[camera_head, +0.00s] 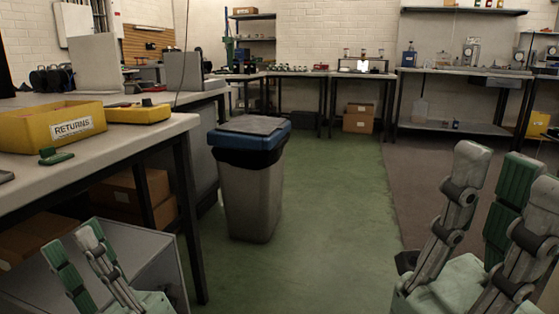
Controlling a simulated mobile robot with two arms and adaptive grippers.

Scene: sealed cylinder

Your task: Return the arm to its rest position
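My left gripper (72,240) is at the bottom left, with green and grey fingers pointing up. Its fingers stand apart with nothing between them, so it is open and empty. My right gripper (508,172) is large in the bottom right corner, close to the camera. Its grey and green fingers point up and are spread, with no object between them. Both arms behind the grippers are out of the frame.
A table (100,147) at left carries a yellow RETURNS bin (30,130), a yellow device (138,113) and a small green part (56,157). A grey waste bin (252,200) with a blue rim stands beside it. The green floor (330,220) ahead is clear. Benches line the back wall.

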